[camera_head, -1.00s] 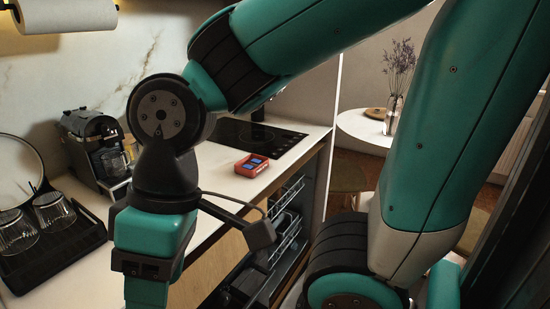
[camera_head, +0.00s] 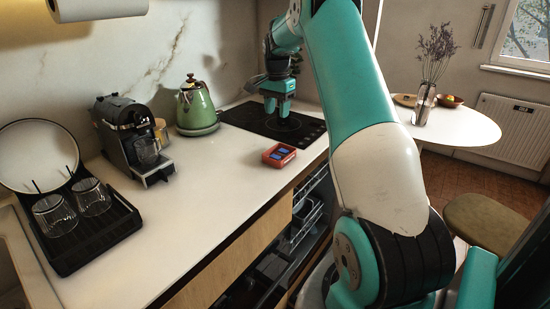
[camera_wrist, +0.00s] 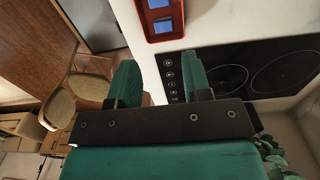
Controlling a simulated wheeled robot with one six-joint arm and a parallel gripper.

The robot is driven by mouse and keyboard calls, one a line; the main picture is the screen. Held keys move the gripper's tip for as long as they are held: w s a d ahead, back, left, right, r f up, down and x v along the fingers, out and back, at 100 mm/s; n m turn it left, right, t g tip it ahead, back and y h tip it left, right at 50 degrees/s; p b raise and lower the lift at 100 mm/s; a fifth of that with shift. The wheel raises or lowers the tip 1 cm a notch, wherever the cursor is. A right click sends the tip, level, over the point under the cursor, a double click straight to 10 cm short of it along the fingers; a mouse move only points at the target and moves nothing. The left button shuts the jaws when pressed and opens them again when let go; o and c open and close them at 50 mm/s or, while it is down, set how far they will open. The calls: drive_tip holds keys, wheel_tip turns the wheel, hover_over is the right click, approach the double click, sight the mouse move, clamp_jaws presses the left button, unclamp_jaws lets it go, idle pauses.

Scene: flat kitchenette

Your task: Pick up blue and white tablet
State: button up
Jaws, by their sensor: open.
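A small red tray (camera_head: 269,160) lies on the white counter just in front of the black cooktop. Two small blue tablets (camera_head: 279,154) with pale edges lie in it, side by side. In the wrist view the tray (camera_wrist: 177,37) is at the top, cut by the frame edge, with one blue tablet (camera_wrist: 164,27) whole and the other (camera_wrist: 157,3) cut off. My gripper (camera_head: 276,116) points down over the cooktop, behind the tray and apart from it. In the wrist view its two fingers (camera_wrist: 164,80) are spread, with nothing between them.
The black cooktop (camera_head: 246,116) lies under my gripper. A green kettle (camera_head: 196,108), a coffee machine (camera_head: 130,138) and a black drying rack (camera_head: 75,240) with glasses and a plate stand left. The counter (camera_head: 205,185) is clear left of the tray. An open dishwasher rack (camera_head: 300,225) is below.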

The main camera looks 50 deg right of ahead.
wheel_tip(320, 180, down, 10)
drive_tip(key=shift+a+f+p, duration=0.15)
drive_tip(key=shift+f+p, duration=0.05)
drive_tip(key=shift+p, duration=0.85)
drive_tip(key=shift+f+p, duration=1.15)
drive_tip(key=shift+f, duration=1.55)
drive_tip(key=c, duration=0.6)
